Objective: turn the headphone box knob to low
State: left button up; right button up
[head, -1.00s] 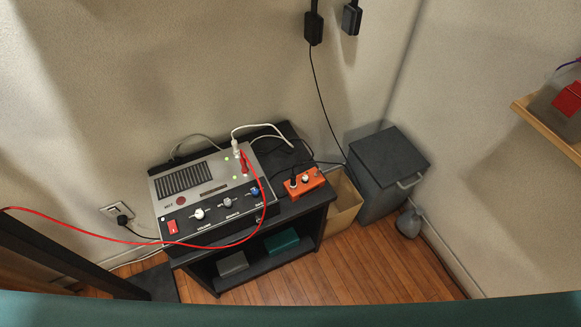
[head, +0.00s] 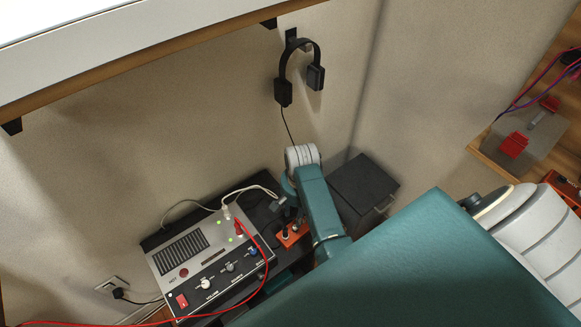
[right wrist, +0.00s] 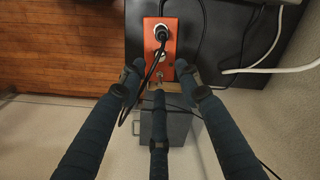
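The headphone box (head: 290,238) is a small orange box on the dark stand, partly hidden by my right arm in the head view. In the right wrist view the orange box (right wrist: 176,44) lies at the top centre, with a black plug (right wrist: 161,32) and its cable at the far end. My right gripper (head: 288,212) is over the box. In the right wrist view its fingers (right wrist: 158,77) are spread around the knob; contact cannot be told. My left gripper is out of view.
A grey control unit (head: 208,257) with knobs, a red cable and white cables stands left of the box. Black headphones (head: 299,70) hang on the wall above. A dark bin (head: 364,185) stands to the right. A white-topped shelf (head: 120,40) crosses the upper left.

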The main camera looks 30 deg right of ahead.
aim_at(295, 227)
notch_tip(295, 227, down, 8)
jog(key=shift+w+f, duration=0.1)
jog(key=shift+f, duration=0.15)
grip_shut()
